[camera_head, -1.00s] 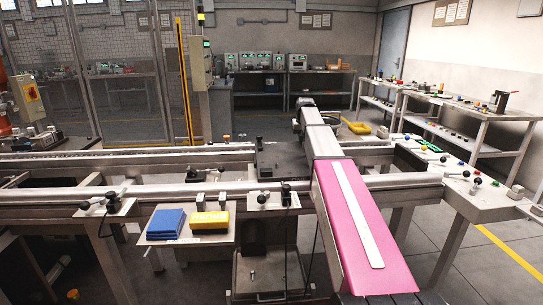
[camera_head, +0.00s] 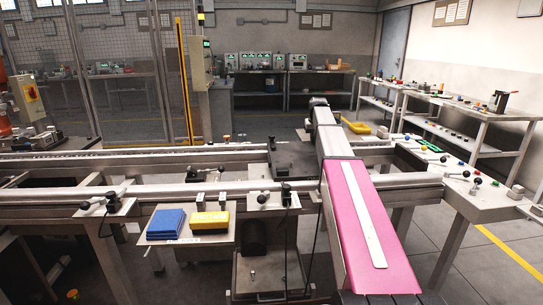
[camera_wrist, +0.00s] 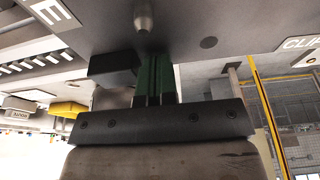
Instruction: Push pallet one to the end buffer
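A dark grey flat pallet (camera_head: 297,160) lies on the conveyor rails in the head view, just left of my arm. I cannot read a number on it. In the wrist view a dark plate (camera_wrist: 190,22) with a round metal knob fills the top, very close to my fingers. My gripper (camera_wrist: 154,75) shows there as dark green fingers side by side, shut with nothing visible between them. In the head view my arm hides the fingers and the pallet's right edge, so contact is not certain. The rails (camera_head: 395,182) continue right of my arm.
Blue (camera_head: 166,223) and yellow (camera_head: 210,222) blocks lie on a side shelf in front of the conveyor. Clamps with black knobs (camera_head: 262,198) line the near rail. A table with coloured knobs (camera_head: 475,187) stands at the right end. A yellow tray (camera_head: 357,127) sits behind.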

